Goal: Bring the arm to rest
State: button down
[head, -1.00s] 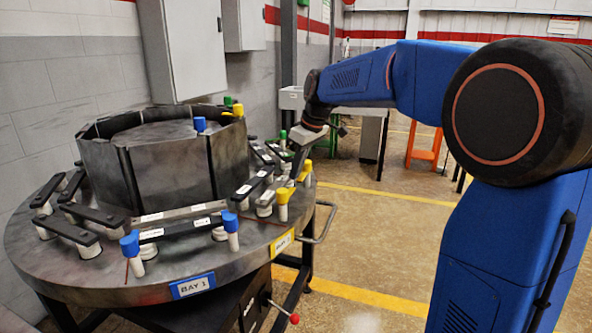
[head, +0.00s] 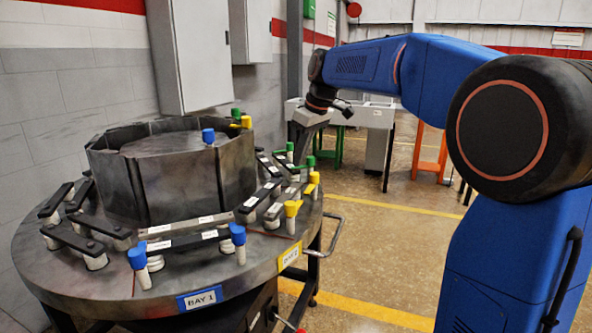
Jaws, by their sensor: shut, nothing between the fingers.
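My blue arm reaches in from the right of the head view, and its wrist hangs at the upper middle. My gripper (head: 304,138) points down above the far right side of the round metal table (head: 60,284). It is small in the picture, shut, with nothing seen between its fingers. It appears apart from the black bars and coloured posts on the table, though its depth is hard to judge.
The table carries a dark ring-shaped hearth (head: 165,185), black bars (head: 72,241), blue-capped posts (head: 237,235) and yellow-capped posts (head: 292,208). Grey cabinets (head: 190,60) hang on the wall behind. A pale bench (head: 372,115) and an orange stand (head: 428,155) are behind.

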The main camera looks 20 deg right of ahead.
jog(key=s+d+f+m+h, duration=0.1)
jog(key=s+d+f+m, duration=0.15)
jog(key=s, duration=0.75)
jog(key=s+d+f+m, duration=0.1)
jog(key=s+f+m, duration=0.15)
jog(key=s, duration=0.75)
jog(key=s+d+f+m+t+h, duration=0.1)
jog(key=s+d+f+m, duration=0.1)
jog(key=s+f, duration=1.3)
jog(key=s+m, duration=0.1)
jog(key=s, duration=0.2)
jog(key=shift+s+d+f+t, duration=0.25)
jog(key=shift+d+t, duration=0.05)
jog(key=shift+t, duration=0.1)
